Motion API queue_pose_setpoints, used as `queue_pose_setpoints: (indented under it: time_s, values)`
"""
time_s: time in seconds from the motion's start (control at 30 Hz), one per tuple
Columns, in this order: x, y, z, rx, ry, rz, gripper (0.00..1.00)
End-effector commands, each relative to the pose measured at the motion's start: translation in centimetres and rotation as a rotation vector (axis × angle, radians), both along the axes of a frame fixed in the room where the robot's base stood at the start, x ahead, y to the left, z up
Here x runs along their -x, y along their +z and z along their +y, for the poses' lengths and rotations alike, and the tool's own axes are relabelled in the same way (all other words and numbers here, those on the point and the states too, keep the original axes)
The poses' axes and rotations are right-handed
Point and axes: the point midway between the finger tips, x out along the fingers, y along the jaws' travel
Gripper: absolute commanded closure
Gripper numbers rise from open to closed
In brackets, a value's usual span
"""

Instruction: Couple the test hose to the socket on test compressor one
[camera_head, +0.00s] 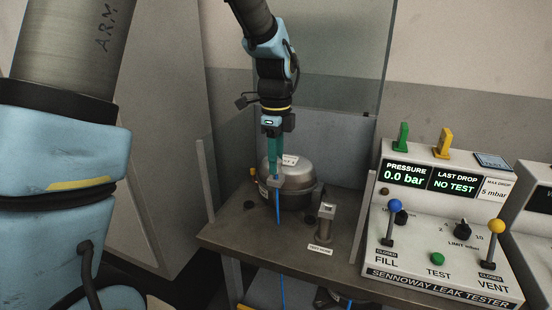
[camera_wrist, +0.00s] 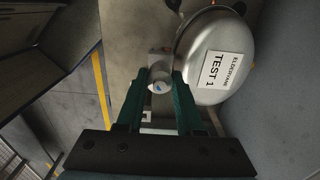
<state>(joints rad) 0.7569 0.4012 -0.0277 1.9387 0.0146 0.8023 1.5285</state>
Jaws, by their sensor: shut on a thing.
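The test compressor one is a silver dome (camera_head: 298,184) on the bench, and its "TEST 1" label faces up in the wrist view (camera_wrist: 237,45). My gripper (camera_head: 275,172) points down with green fingers, in front of the dome's left side. It is shut on the grey end of the test hose (camera_head: 277,182), which shows between the fingers in the wrist view (camera_wrist: 159,82). The blue hose hangs from it over the bench's front edge. The socket is not clearly visible, and I cannot tell whether the hose end touches it.
A grey post (camera_head: 326,222) with a label stands to the right on the bench (camera_head: 245,240). The leak tester (camera_head: 440,225) is further right, reading 0.0 bar and NO TEST, with blue and yellow levers labelled CLOSED. A clear panel (camera_head: 345,60) rises behind the bench.

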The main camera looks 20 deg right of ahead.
Motion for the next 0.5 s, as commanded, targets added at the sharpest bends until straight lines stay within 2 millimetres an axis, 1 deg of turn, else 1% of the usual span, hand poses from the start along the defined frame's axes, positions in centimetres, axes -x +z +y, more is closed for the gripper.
queue_pose_setpoints:
  time_s: [0.5]
  values:
    - [0.0,-1.3,0.0,0.001,0.0,-0.001,1.0]
